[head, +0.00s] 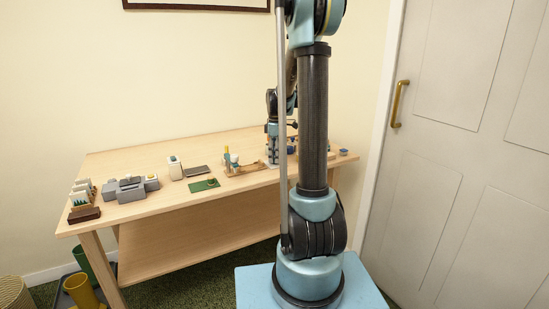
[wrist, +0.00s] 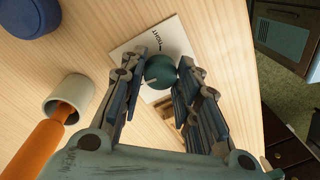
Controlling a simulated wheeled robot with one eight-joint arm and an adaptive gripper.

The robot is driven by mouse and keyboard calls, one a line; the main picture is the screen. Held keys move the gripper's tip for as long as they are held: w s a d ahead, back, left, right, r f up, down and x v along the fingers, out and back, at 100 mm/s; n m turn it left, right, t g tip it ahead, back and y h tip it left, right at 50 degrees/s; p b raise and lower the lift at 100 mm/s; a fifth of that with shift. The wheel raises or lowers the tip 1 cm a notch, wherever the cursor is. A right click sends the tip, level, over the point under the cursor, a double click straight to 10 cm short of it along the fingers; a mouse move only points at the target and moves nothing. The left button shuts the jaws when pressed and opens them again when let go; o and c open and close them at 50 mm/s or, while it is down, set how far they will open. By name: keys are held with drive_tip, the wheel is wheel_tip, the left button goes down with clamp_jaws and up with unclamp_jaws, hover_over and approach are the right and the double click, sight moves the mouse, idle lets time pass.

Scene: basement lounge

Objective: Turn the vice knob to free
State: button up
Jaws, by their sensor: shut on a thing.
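The vice knob (wrist: 160,70) is a round teal-green knob on a white plate (wrist: 125,50) in the wrist view. A small pale mark shows on the knob's lower left side.
In the wrist view a pale cup (wrist: 57,88) with an orange handle (wrist: 38,143) and a blue round object (wrist: 28,14) lie left of my fingers. In the head view the wooden bench (head: 200,235) holds grey blocks (head: 130,189) and a green mat (head: 205,185). A door (head: 455,150) stands right.

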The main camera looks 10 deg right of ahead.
drive_tip(key=shift+n, duration=0.6)
drive_tip(key=o, duration=1.1)
drive_tip(key=shift+r, duration=0.1)
drive_tip(key=r, duration=0.7)
drive_tip(key=w+r, duration=0.1)
drive_tip(key=r, duration=0.3)
drive_tip(key=shift+d+r, duration=0.1)
drive_tip(key=shift+r, duration=0.25)
drive_tip(key=shift+s, duration=0.15)
